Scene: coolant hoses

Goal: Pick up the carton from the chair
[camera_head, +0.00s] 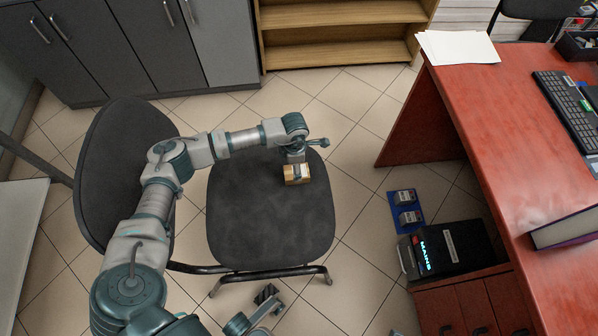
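The carton (290,181) is a small tan box on the dark seat of the chair (265,225), near the seat's back right part. My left arm reaches in from the lower left, across the chair's backrest. My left gripper (298,172) points down at the carton from above, and its fingers overlap the carton in the picture. The fingers are too small to tell whether they are closed on it. The carton's top is partly hidden by the gripper. My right gripper (267,294) is low in the picture, in front of the chair, apart from the carton; its opening is unclear.
A red desk (500,110) stands at the right with papers (458,47), a keyboard (570,110) and a book (565,228). A black box (455,247) and a blue mat (393,212) with small items are beside it. Grey cabinets (130,45) and a wooden shelf (340,14) stand behind.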

